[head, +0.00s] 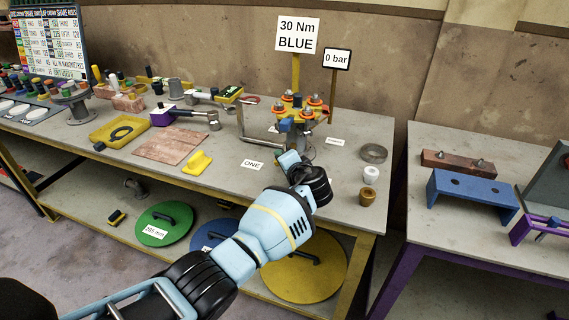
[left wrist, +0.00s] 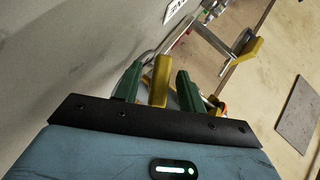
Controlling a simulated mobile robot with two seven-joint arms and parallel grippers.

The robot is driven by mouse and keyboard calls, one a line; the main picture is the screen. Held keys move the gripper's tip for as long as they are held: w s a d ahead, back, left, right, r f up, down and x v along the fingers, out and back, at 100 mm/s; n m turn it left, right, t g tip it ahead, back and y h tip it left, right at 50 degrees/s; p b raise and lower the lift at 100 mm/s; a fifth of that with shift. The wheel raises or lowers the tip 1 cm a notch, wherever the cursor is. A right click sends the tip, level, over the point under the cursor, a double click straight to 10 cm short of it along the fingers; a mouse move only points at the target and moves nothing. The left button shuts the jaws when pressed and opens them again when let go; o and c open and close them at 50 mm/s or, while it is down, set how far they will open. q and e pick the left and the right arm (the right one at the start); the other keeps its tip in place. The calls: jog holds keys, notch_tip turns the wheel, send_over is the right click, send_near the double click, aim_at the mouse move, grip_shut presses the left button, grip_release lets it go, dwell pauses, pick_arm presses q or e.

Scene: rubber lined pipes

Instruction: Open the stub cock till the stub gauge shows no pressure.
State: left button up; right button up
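The stub (head: 296,112) stands at the back right of the main bench, with a yellow flange and red-orange fittings. A small board beside it, the gauge readout (head: 337,59), reads "0 bar". My left gripper (head: 288,160) is low in front of the stub. In the left wrist view its green fingers (left wrist: 160,88) stand apart on either side of a yellow bar (left wrist: 160,80), which looks like the cock's handle. Narrow gaps seem to show beside the bar. The cock's body is hidden in the head view. My right gripper is not in view.
A sign (head: 297,36) reading "30 Nm BLUE" stands behind the stub. A metal ring (head: 373,153) and two small cups (head: 370,174) lie to its right. A yellow block (head: 197,162) and a brown sheet (head: 172,145) lie left. A second bench (head: 450,225) stands right.

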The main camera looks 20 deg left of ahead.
pick_arm(q)
jog(key=shift+w+a, duration=0.1)
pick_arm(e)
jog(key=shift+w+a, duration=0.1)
pick_arm(q)
jog(key=shift+c, duration=0.3)
grip_shut()
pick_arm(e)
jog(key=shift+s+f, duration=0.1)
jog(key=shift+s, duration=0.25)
